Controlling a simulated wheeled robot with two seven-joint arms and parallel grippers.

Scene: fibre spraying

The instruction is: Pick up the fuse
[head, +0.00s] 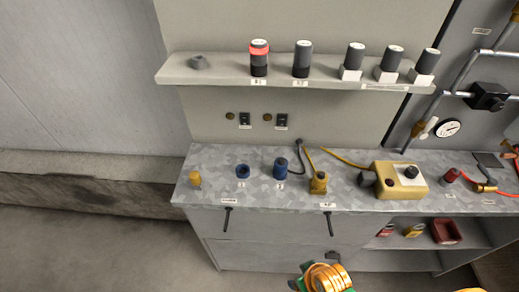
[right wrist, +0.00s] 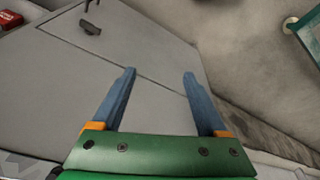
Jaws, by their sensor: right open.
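No part is clearly marked as the fuse, so I cannot tell which one it is. On the wall shelf stand a dark cylinder with a red band (head: 259,58), a plain dark cylinder (head: 302,59) and several dark cylinders on white blocks (head: 354,57). On the worktop are a small yellow part (head: 195,178), a blue ring (head: 243,171) and a blue cylinder (head: 281,168). My right gripper (right wrist: 160,75) is open and empty, its two blue fingers apart in front of the grey cabinet. My left gripper is not in view.
The speckled worktop (head: 225,193) also bears a brass fitting (head: 318,184) and a yellow box (head: 402,181) with a cable. Cabinet handles (head: 330,224) stick out below. The floor at left is clear.

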